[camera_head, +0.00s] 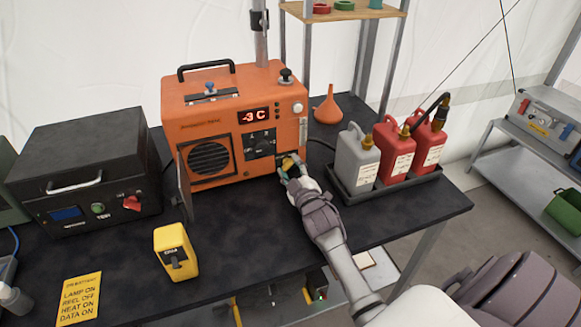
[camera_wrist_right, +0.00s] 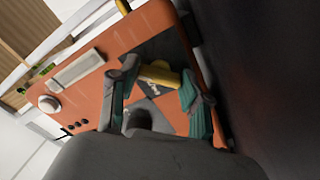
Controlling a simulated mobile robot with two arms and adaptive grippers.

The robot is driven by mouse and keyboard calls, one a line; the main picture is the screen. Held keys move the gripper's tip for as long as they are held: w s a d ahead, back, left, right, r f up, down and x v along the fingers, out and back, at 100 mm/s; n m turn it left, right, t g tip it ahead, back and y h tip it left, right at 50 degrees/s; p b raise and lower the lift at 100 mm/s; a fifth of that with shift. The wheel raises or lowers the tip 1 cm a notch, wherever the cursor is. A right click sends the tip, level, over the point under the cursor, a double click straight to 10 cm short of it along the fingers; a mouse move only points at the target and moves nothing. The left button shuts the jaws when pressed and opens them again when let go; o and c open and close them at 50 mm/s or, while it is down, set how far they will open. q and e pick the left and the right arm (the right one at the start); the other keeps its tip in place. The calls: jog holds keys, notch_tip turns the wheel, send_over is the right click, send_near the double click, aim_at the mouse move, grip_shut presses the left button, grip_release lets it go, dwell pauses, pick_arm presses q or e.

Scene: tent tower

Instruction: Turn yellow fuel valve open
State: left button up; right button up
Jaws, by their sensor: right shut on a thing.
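The orange heater (camera_head: 222,112) stands on the dark table, its display reading -3 C. The yellow fuel valve (camera_head: 287,162) is at the lower right of its front panel, mostly covered by my right gripper (camera_head: 290,174). In the right wrist view the valve (camera_wrist_right: 163,77) shows as a yellow handle between the teal-tipped fingers of my right gripper (camera_wrist_right: 160,90). The fingers are closed on it from both sides. The valve's exact angle is hard to read. My left gripper is not in view.
A grey can (camera_head: 355,160) and two red cans stand in a black tray (camera_head: 385,187) just right of my right arm. An orange funnel (camera_head: 328,107) is behind. A black case (camera_head: 85,165), yellow device (camera_head: 176,252) and yellow note (camera_head: 79,299) are left.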

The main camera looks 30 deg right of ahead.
jog(key=shift+f, duration=0.1)
dwell(0.3)
jog(key=o, duration=1.2)
jog(key=shift+c, duration=0.2)
jog(key=v, duration=1.2)
jog(key=shift+s, duration=0.1)
